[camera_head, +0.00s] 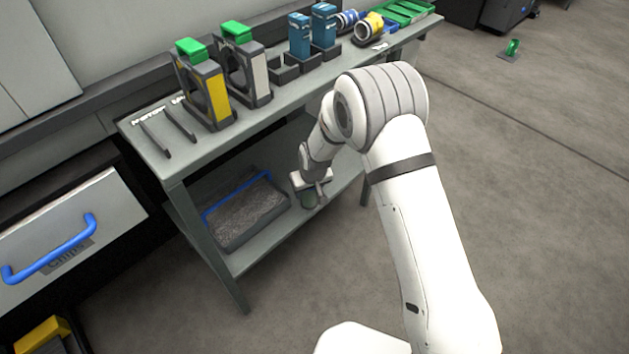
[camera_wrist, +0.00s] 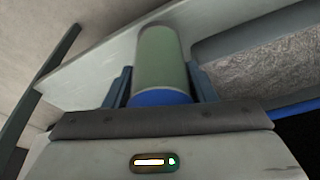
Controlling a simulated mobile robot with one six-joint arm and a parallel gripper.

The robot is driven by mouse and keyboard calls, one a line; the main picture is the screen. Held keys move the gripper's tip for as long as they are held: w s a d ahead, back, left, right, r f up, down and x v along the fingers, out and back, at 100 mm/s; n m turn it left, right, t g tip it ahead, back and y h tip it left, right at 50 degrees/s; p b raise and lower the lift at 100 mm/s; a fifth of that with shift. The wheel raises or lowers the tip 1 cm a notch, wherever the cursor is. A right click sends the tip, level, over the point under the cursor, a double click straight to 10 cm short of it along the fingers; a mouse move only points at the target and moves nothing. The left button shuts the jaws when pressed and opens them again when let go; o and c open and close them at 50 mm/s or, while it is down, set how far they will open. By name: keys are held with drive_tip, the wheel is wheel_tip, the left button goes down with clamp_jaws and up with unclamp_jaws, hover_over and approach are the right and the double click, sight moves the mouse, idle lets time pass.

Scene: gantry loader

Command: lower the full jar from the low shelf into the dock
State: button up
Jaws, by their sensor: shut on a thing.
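The jar (camera_wrist: 162,58) is a greenish cylinder with a blue band at the end nearest my gripper. My gripper (camera_wrist: 162,86) is shut on it, with one finger on each side of the blue end. In the head view the jar (camera_head: 309,199) shows small and green under my gripper (camera_head: 314,187), over the low shelf (camera_head: 270,241) of the bench. I cannot tell whether its base touches the shelf. Its contents do not show clearly. I cannot tell for sure which thing is the dock; dark open holders (camera_head: 284,77) stand on the bench top.
A tray (camera_head: 236,245) of grey chips with a blue rim lies beside the jar on the low shelf. The bench top (camera_head: 150,148) overhangs it, with yellow and grey holders, blue boxes and green bins. A drawer with a blue handle (camera_head: 50,258) is at left.

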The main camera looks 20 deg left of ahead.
wheel_tip(320, 180, up, 3)
drive_tip(key=shift+r+p, duration=0.2)
drive_tip(key=shift+p, duration=0.65)
